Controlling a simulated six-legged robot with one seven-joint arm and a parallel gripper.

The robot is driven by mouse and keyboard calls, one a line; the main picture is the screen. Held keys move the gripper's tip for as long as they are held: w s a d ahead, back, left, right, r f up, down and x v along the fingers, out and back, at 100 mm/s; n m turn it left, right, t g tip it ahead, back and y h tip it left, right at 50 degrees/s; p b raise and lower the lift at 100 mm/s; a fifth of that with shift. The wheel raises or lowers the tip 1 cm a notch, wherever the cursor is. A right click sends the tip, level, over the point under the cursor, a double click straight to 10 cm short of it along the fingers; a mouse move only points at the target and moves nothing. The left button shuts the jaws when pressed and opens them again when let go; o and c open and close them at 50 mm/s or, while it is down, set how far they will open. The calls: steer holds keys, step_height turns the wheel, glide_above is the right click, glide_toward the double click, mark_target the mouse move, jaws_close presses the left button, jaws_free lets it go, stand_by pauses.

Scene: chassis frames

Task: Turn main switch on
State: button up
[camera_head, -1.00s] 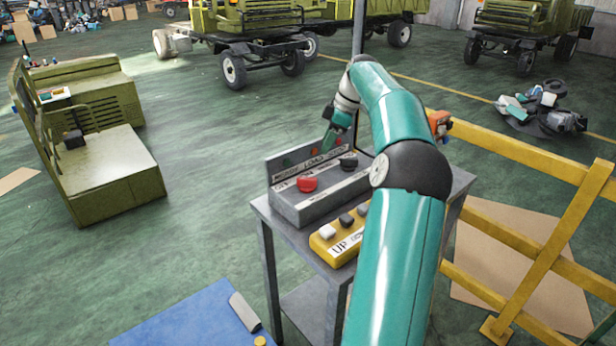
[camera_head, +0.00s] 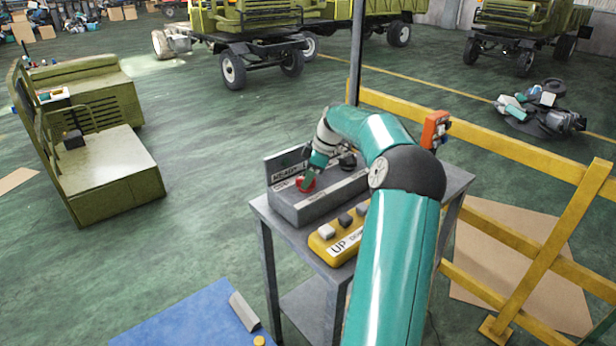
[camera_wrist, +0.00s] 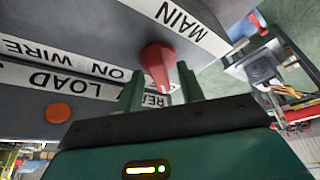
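The red main switch (camera_head: 303,186) is a knob on the sloped grey control box (camera_head: 325,205) on the metal table. In the wrist view the red knob (camera_wrist: 158,66) stands beside the white "MAIN" label and its lower end reaches between my two fingers. My gripper (camera_head: 309,180) is at the red knob in the head view and partly covers it. In the wrist view my gripper (camera_wrist: 160,88) is open, with one finger on each side of the knob. Small gaps seem to show; contact cannot be told.
An orange round button (camera_wrist: 59,112) sits by the "LOAD" label. A black knob (camera_head: 347,161) is to the right on the box. A yellow "UP" button box (camera_head: 328,246) lies in front. A yellow railing (camera_head: 500,146) stands right of the table (camera_head: 283,232).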

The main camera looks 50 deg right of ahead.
jaws_close()
steer(key=shift+m, duration=0.4)
steer(key=m, duration=0.1)
steer(key=m+h, duration=0.1)
steer(key=m, duration=0.1)
steer(key=shift+a+r+m+t+h, duration=0.1)
steer(key=shift+a+m+t+h, duration=0.05)
steer(key=shift+m+t+h, duration=0.15)
steer(key=m, duration=0.2)
steer(key=m+h, duration=0.1)
steer(key=m, duration=0.1)
steer(key=shift+a+m+h, duration=0.15)
steer(key=shift+m+h, duration=0.15)
steer(key=m+h, duration=0.1)
steer(key=m, duration=0.3)
steer(key=shift+a+h, duration=0.1)
steer(key=shift+h, duration=0.3)
steer(key=shift+m+g+h, duration=0.35)
steer(key=shift+m, duration=0.9)
steer(key=shift+m+g+h, duration=0.35)
steer(key=shift+m, duration=0.9)
